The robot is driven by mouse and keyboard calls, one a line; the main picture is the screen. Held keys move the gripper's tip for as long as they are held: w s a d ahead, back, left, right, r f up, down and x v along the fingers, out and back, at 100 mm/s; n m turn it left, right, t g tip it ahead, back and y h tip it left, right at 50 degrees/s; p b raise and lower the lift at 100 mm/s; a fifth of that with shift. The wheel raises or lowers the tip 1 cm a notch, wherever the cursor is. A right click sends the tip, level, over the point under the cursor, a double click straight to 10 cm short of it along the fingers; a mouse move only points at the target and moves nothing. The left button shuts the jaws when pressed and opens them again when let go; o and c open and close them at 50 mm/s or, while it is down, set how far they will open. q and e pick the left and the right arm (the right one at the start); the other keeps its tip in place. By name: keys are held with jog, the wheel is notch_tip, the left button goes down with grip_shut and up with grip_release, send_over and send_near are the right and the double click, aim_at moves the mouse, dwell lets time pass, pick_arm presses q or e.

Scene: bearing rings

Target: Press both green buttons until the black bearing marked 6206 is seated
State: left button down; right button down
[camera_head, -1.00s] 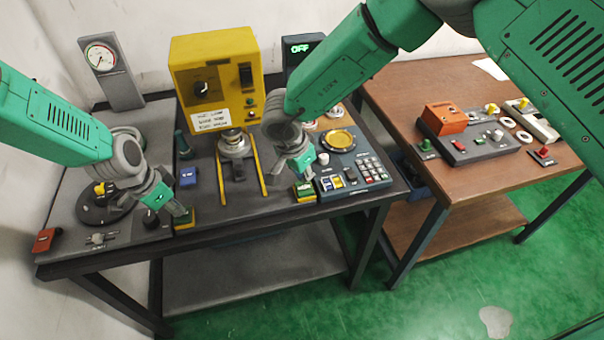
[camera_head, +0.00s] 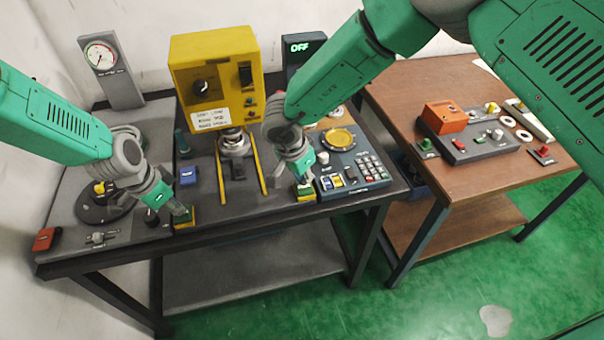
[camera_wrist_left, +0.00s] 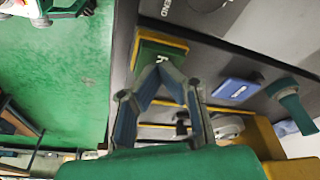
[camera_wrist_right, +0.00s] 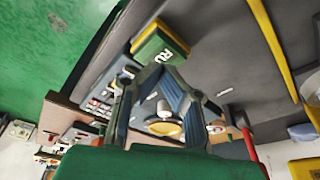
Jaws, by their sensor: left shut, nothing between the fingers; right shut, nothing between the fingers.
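A green button on a yellow-edged base (camera_head: 184,222) sits at the front edge of the left bench; it also shows in the left wrist view (camera_wrist_left: 158,52). My left gripper (camera_head: 182,209) is shut and empty, its fingertips at the top of this button. A second green button (camera_head: 305,194) sits to the right; it also shows in the right wrist view (camera_wrist_right: 160,46). My right gripper (camera_head: 305,181) is shut and empty just over it. Contact cannot be told for either. Silver round parts (camera_head: 234,144) stand under the yellow press (camera_head: 214,75); the 6206 marking is not readable.
Yellow rails (camera_head: 221,172) run between the buttons. A keypad panel (camera_head: 352,172) stands right of the right button, a blue block (camera_head: 188,176) behind the left one. A gauge (camera_head: 101,57) and a display reading OFF (camera_head: 299,47) stand at the back.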

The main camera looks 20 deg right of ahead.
jog(key=shift+x, duration=0.8)
jog(key=shift+s+a, duration=0.1)
jog(key=shift+a, duration=0.05)
jog(key=shift+r, duration=0.25)
pick_arm(q)
jog(key=shift+f, duration=0.15)
pick_arm(e)
jog(key=shift+f, duration=0.2)
